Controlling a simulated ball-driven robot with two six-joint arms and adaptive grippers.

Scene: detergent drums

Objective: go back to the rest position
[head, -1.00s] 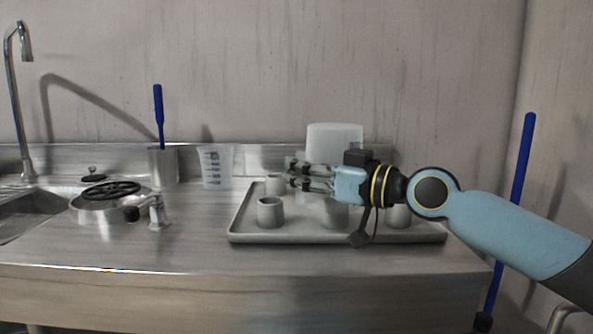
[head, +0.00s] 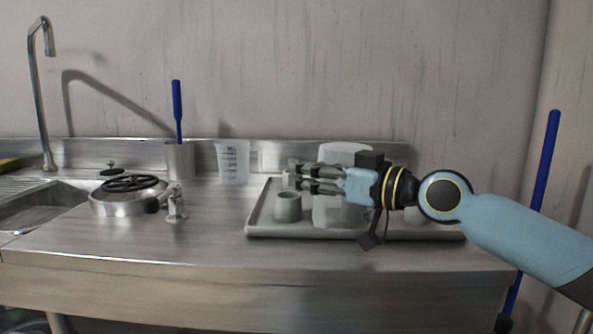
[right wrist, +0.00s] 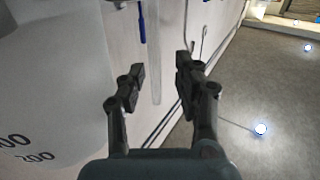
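My right gripper (head: 294,174) reaches in from the right over the grey tray (head: 262,229), pointing left. A close pale surface with printed numbers, one reading 200, fills the left of the right wrist view (right wrist: 45,110). My left gripper is not in view.
A grey cup (head: 288,206) stands on the tray. A measuring beaker (head: 232,162), a metal cup (head: 180,161) with a blue-handled tool, and a round metal vessel (head: 118,202) with a black handwheel stand left. The counter's front (head: 200,245) is bare.

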